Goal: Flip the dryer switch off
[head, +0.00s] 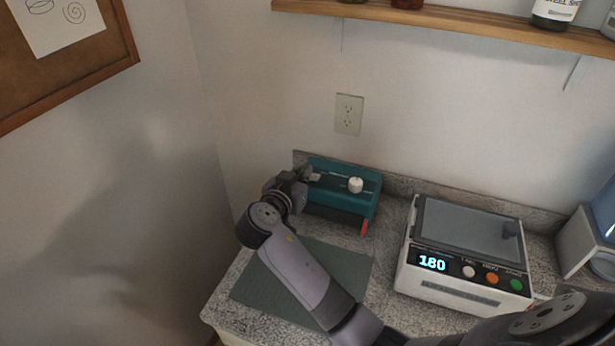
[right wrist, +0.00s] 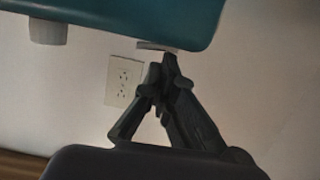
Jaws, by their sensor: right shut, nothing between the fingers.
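A teal box (head: 343,190) with a white round knob (head: 355,185) and a red tab (head: 364,228) at its front corner stands at the back of the counter. Its labels are too small to read. A small pale grey switch-like piece (head: 314,174) is on its top at the left end; it also shows in the right wrist view (right wrist: 156,46). My right gripper (head: 305,178) is shut and empty, with its fingertips right at this piece. In the right wrist view the fingertips (right wrist: 162,64) appear just at its edge; contact is not clear. My left gripper is out of view.
A white device (head: 460,255) with a glass lid, a display reading 180 and coloured buttons stands to the right. A dark green mat (head: 350,262) lies in front of the teal box. A wall outlet (head: 348,114) and a wooden shelf (head: 450,25) are above.

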